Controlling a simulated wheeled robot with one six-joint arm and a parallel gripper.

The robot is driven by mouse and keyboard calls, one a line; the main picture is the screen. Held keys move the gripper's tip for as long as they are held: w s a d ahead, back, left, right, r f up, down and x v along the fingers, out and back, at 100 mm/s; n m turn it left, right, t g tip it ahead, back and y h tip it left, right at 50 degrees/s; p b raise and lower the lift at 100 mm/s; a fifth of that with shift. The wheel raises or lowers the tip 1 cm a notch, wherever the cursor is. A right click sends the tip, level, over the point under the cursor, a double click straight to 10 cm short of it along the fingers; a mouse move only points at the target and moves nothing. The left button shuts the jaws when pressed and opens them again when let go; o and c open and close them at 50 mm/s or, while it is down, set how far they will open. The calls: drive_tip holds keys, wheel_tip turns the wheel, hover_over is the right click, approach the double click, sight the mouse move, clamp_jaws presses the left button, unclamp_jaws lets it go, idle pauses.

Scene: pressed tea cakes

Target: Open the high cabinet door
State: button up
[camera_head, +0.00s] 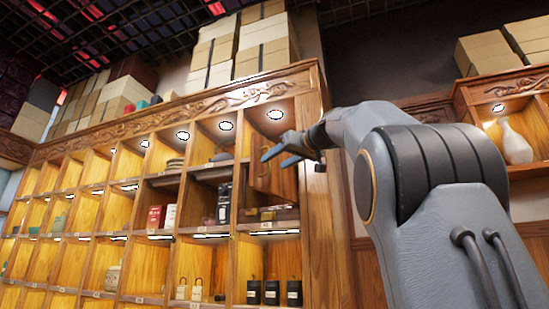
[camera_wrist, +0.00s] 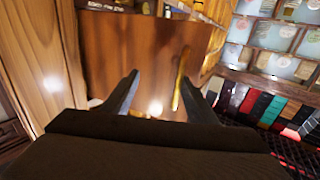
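The high cabinet door (camera_head: 284,184) is a small brown wooden panel at the top right compartment of the shelf wall. It appears to stand partly ajar, its left edge off the frame; the exact angle is hard to tell. In the wrist view the door panel (camera_wrist: 130,45) fills the middle, with a thin gold handle (camera_wrist: 179,80) upright on it. My gripper (camera_head: 274,158) is in front of the door's upper part. In the wrist view my gripper (camera_wrist: 160,82) has its fingers apart, the handle close beside the right finger. I cannot tell whether they touch.
The shelf wall (camera_head: 140,190) holds tins, boxes and jars in lit compartments. Cardboard boxes (camera_head: 266,45) are stacked on top. A second shelf with a white vase (camera_head: 514,146) stands at the right. The cabinet's side panel (camera_head: 318,220) is right of the door.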

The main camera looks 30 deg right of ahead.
drive_tip(key=shift+w+a+f, duration=0.2)
drive_tip(key=shift+w+a, duration=0.15)
drive_tip(key=shift+a, duration=0.3)
drive_tip(key=shift+c, duration=1)
drive_tip(key=shift+a+r, duration=0.1)
drive_tip(key=shift+a, duration=0.15)
drive_tip(key=s+d+b, duration=0.1)
drive_tip(key=s+b, duration=0.2)
drive_tip(key=s, duration=0.4)
drive_tip(key=shift+s, duration=0.4)
drive_tip(key=shift+d, duration=0.1)
